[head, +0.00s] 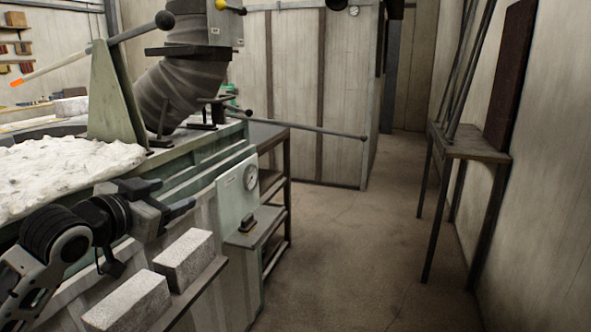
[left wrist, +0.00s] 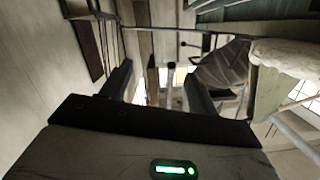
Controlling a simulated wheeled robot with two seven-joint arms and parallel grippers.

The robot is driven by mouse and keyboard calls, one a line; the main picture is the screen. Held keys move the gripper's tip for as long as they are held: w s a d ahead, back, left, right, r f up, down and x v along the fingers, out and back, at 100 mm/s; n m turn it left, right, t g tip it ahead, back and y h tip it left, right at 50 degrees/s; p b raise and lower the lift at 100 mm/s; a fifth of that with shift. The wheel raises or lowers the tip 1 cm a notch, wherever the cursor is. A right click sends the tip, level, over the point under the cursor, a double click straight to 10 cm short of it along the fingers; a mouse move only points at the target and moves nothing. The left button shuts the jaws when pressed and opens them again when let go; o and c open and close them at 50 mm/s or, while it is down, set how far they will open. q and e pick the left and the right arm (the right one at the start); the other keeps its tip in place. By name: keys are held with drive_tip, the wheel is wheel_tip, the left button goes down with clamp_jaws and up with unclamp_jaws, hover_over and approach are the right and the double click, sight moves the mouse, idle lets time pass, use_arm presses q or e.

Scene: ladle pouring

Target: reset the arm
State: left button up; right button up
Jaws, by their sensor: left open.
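My left gripper (head: 178,199) is in the head view at the lower left, on the arm that comes in from the left. Its fingers are apart and hold nothing. It is in front of the green furnace body (head: 180,170) and above the light grey blocks. In the left wrist view the two dark fingers of my left gripper (left wrist: 157,82) stand wide apart with only the room between them. My right gripper is in neither view.
Two grey blocks (head: 184,259) (head: 127,303) sit on a ledge below my left gripper. White lumpy material (head: 60,172) fills the furnace top. A long rod (head: 310,128) sticks out to the right. A narrow table (head: 468,147) stands at the right wall. The floor (head: 345,235) between is clear.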

use_arm(q)
drive_tip(key=s+d+f+n+g, duration=0.1)
drive_tip(key=s+d+f, duration=0.3)
drive_tip(key=f, duration=0.8)
drive_tip(key=s+d+f+n+g, duration=0.15)
drive_tip(key=s+f, duration=0.45)
drive_tip(key=f, duration=0.7)
drive_tip(key=s+d+f+n+g+y, duration=0.1)
drive_tip(key=s+f, duration=0.5)
drive_tip(key=s, duration=0.3)
drive_tip(key=s+d+f+n+g+y, duration=0.1)
drive_tip(key=s+f, duration=0.6)
drive_tip(key=s, duration=0.2)
drive_tip(key=shift+s+d, duration=0.15)
